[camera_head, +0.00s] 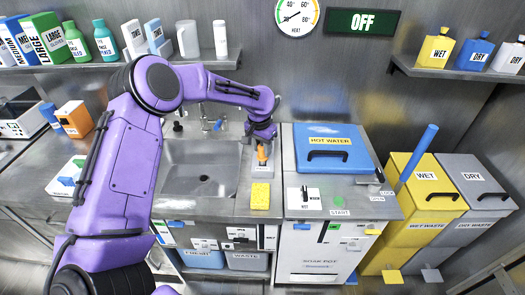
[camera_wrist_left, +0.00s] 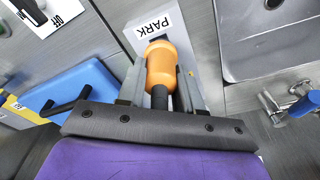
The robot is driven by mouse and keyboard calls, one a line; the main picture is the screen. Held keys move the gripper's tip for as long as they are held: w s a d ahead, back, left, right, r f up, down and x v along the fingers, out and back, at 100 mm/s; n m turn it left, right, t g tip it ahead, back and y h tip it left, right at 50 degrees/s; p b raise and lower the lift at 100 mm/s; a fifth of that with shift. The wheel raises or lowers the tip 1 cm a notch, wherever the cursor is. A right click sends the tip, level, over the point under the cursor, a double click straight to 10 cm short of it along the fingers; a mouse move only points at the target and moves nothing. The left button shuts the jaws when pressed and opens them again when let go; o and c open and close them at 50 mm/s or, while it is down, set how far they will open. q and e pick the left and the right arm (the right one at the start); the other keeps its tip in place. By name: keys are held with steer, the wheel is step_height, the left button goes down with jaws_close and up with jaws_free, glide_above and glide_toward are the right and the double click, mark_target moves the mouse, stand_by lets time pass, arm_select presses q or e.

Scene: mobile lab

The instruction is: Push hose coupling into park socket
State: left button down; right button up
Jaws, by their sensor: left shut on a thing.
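The orange hose coupling (camera_wrist_left: 162,68) is between the fingers of my left gripper (camera_wrist_left: 160,85), which is shut on it. In the head view the coupling (camera_head: 262,154) shows below my left gripper (camera_head: 262,146), right of the sink. The coupling's far end is at a dark fitting by a white plate marked PARK (camera_wrist_left: 150,26). The park socket itself is mostly hidden by the coupling, so I cannot tell how deep it sits. My right gripper is in neither view.
The sink (camera_head: 200,178) lies left of the coupling, with taps behind it. A yellow sponge (camera_head: 260,196) lies in front. The blue HOT WATER lid (camera_head: 328,148) is close on the right. Yellow (camera_head: 425,195) and grey waste bins (camera_head: 476,190) stand farther right.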

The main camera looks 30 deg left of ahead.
mark_target(263, 153)
arm_select(q)
steer(key=f, duration=0.2)
steer(key=shift+w+f, duration=0.2)
steer(key=shift+f, duration=0.15)
steer(key=shift+w, duration=0.1)
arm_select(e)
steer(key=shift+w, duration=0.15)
arm_select(q)
steer(key=shift+s+f, duration=0.1)
steer(key=shift+s, duration=0.1)
steer(key=c, duration=0.7)
jaws_free()
steer(key=shift+w+f, duration=0.1)
steer(key=shift+c, duration=0.2)
steer(key=r, duration=0.4)
steer(key=s+r, duration=0.1)
steer(key=r, duration=0.3)
steer(key=r+b, duration=0.1)
steer(key=r, duration=0.3)
steer(key=shift+s+r, duration=0.2)
steer(key=shift+s, duration=0.1)
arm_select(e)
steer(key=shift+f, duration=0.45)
